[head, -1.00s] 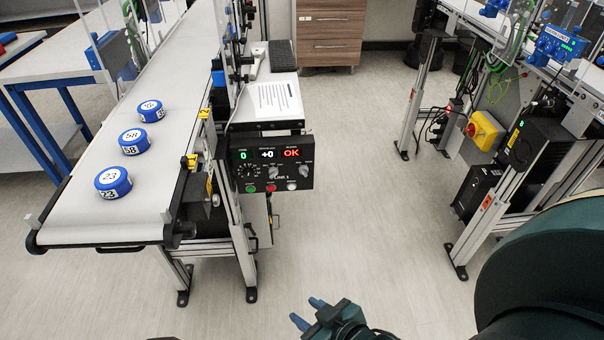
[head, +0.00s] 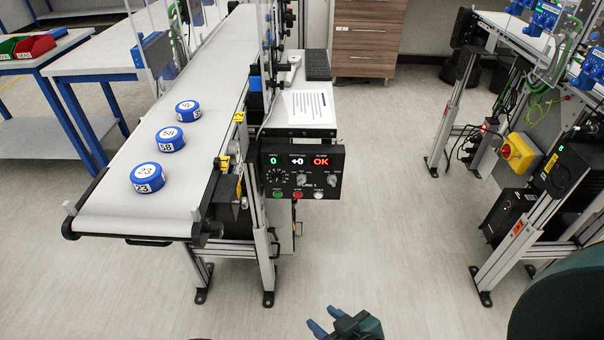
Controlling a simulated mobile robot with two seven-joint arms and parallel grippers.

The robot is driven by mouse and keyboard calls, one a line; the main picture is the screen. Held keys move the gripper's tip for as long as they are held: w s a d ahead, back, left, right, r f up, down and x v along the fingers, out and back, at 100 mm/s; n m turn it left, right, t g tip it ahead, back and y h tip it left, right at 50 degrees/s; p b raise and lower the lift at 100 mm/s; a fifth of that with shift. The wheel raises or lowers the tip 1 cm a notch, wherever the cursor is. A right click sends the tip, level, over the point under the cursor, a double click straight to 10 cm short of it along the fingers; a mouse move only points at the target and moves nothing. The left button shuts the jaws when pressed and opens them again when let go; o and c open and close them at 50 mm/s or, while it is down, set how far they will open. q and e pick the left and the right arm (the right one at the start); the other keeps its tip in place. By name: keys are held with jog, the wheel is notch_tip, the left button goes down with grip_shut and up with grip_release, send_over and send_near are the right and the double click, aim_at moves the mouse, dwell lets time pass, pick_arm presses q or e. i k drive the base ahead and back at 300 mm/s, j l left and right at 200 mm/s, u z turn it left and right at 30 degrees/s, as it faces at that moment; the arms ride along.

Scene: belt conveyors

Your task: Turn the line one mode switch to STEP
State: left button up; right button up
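The line one control panel (head: 302,172) is a black box on the right side of the left conveyor. Its displays show a green 0, a white +0 and a red OK. Below them are a dial on the left, two grey knobs (head: 301,180), and green, red and white buttons. I cannot read which knob is the mode switch or where it points. My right gripper (head: 328,326) is at the bottom edge, well below and apart from the panel. Its two blue fingers are spread with a gap and nothing between them. My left gripper is not in view.
Several blue-and-white numbered pucks (head: 149,178) lie on the left conveyor belt (head: 120,212). A sheet of paper (head: 308,107) lies on a shelf behind the panel. A second line with a yellow-and-red switch (head: 518,152) stands at right. The floor (head: 385,235) between them is clear.

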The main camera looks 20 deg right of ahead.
aim_at(331, 179)
jog(key=i+j+z, duration=0.2)
jog(key=j+z, duration=0.2)
jog(key=i+j+z, duration=0.1)
jog(key=i, duration=0.2)
jog(key=i+j, duration=0.15)
jog(key=i, duration=0.2)
jog(key=l+z, duration=0.05)
